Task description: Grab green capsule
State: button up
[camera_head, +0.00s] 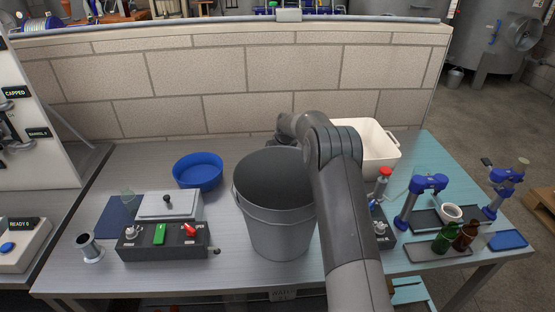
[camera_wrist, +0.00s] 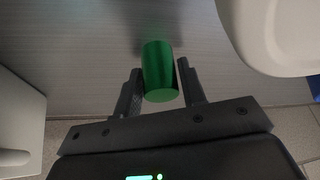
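The green capsule (camera_wrist: 160,72) is a small green cylinder on the grey table in the wrist view. It sits between the two fingers of my gripper (camera_wrist: 160,84). My gripper is open, with a narrow gap showing on each side of the capsule. In the head view, my arm reaches behind the grey bucket, and my fingers and the capsule are hidden there.
A blue bowl (camera_head: 198,172) and a control box (camera_head: 161,241) are to the left. Bottles (camera_head: 445,237) stand right.

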jog(key=shift+c, duration=0.9)
jog(key=shift+r, duration=0.1)
